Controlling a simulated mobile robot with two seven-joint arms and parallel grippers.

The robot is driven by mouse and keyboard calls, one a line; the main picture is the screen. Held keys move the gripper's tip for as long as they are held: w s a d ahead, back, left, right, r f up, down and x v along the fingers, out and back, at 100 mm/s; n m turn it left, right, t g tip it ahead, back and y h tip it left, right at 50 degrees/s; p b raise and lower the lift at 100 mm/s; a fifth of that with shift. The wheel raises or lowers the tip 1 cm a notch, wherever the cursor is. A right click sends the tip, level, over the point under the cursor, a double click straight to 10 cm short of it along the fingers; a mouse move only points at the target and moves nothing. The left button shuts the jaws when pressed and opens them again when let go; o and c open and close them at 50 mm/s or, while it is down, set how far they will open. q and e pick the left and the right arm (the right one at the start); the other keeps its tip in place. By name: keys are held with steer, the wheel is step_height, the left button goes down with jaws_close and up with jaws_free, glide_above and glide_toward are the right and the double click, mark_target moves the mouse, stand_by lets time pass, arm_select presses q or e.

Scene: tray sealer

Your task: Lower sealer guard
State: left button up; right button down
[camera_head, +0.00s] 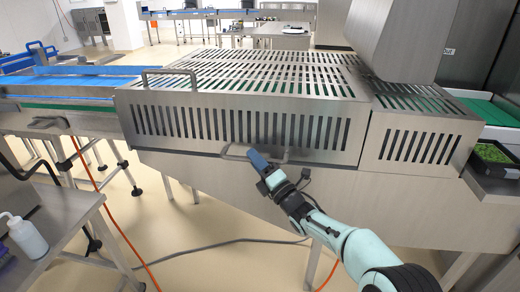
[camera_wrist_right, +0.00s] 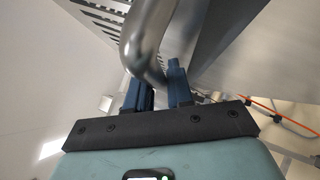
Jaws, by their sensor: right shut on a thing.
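The sealer guard (camera_head: 240,120) is a slotted steel cover on the tray sealer, with slots in its top and front face. Its top lies about level, and its front face hangs over the machine's body. A bar handle (camera_head: 232,152) runs along the lower front edge. My right gripper (camera_head: 257,160) is at this handle, shut on it. In the right wrist view the curved steel handle (camera_wrist_right: 147,40) passes between the two blue fingers (camera_wrist_right: 160,85). Part of the handle is hidden behind the gripper. My left gripper is not in view.
A second handle (camera_head: 170,75) stands on the guard's top left. A blue conveyor (camera_head: 60,85) is at the left, above a steel table with a white bottle (camera_head: 25,235). A black tray with green contents (camera_head: 492,155) is at the right. Orange hoses and a cable cross the floor.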

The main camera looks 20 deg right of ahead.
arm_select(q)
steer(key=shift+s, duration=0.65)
arm_select(e)
steer(key=f, duration=0.3)
steer(key=shift+w+d+f, duration=0.1)
steer(key=shift+w+d, duration=0.25)
steer(key=shift+w, duration=0.05)
steer(key=shift+f, duration=0.25)
steer(key=c, duration=1.1)
jaws_free()
steer(key=shift+w, duration=0.15)
steer(key=shift+r, duration=0.1)
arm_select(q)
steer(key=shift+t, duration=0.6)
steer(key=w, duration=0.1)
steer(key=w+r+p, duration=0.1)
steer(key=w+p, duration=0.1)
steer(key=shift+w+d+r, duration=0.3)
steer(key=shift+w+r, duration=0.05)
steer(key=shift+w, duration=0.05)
arm_select(e)
steer(key=v, duration=1.3)
steer(key=shift+s, duration=0.25)
